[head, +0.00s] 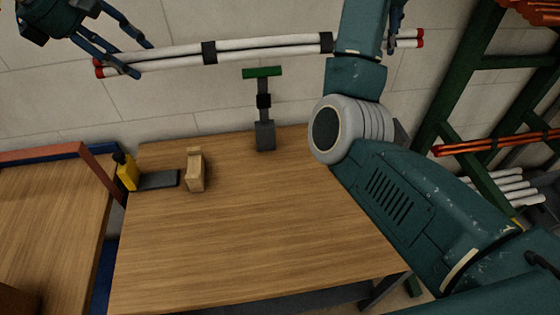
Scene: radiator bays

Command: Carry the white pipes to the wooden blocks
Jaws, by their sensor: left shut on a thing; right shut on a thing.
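A bundle of long white pipes (265,48) with red ends and black straps spans the top of the head view, held up beyond the far edge of the wooden table. My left gripper (141,60) is shut on the bundle near its left end. My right gripper (396,18) is at the bundle near its right end, mostly hidden behind my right arm; the jaws do not show clearly. A wooden block (195,172) stands on the table, left of the middle and well apart from the pipes. Any second block is not visible; my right arm covers the table's right side.
On the table (240,240), a green-handled T-shaped tool (263,110) stands at the back edge. A yellow item (126,171) with a dark plate sits left of the block. A green rack (480,110) with orange and white pipes is at right. The table's front is clear.

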